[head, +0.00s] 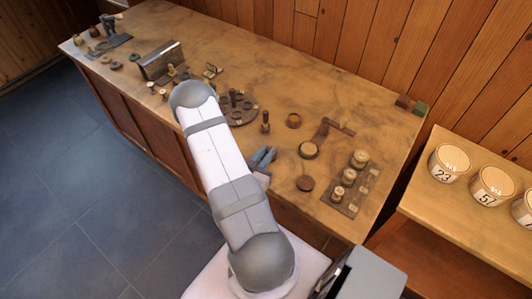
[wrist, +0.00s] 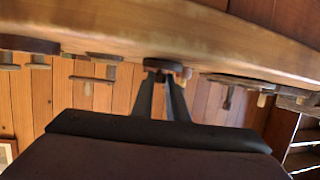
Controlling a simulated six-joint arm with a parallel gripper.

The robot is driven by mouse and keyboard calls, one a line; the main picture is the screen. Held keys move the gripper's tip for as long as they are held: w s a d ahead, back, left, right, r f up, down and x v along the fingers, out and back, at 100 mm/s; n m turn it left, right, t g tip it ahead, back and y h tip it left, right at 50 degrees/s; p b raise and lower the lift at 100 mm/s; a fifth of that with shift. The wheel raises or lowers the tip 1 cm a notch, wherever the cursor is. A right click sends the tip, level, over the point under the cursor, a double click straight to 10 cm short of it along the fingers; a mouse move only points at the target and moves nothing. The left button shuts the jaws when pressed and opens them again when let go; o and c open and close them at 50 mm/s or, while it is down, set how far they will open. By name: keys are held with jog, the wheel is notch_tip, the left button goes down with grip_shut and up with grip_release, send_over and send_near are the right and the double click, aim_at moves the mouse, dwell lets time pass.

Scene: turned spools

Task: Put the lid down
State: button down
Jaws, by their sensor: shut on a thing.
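My gripper (head: 264,157) is over the front part of the bench, left of the dark red-brown disc (head: 305,183). In the wrist view, which looks upside down, its two fingers (wrist: 161,84) close on a small dark round lid (wrist: 163,65). The lid's knob appears to sit between the fingertips, with the disc beyond them. The lid cannot be made out in the head view. Whether it touches the bench cannot be told. A small open brown pot (head: 293,120) and a round piece with a pale top (head: 308,150) stand to the right of my gripper.
A dark board (head: 345,203) with three pale spools lies at the right of the bench (head: 270,75). An upright dark spool (head: 265,122) and a round tray (head: 240,119) stand behind my gripper. Numbered tubs (head: 449,163) stand on a side shelf.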

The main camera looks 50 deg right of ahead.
jog(key=shift+f, duration=0.1)
jog(key=c, duration=1.7)
grip_release()
jog(key=shift+c, duration=0.2)
jog(key=shift+r, duration=0.25)
jog(key=shift+a+f, duration=0.1)
jog(key=shift+a, duration=0.2)
jog(key=v, duration=1.1)
jog(key=shift+s+a, duration=0.1)
jog(key=shift+a, duration=0.1)
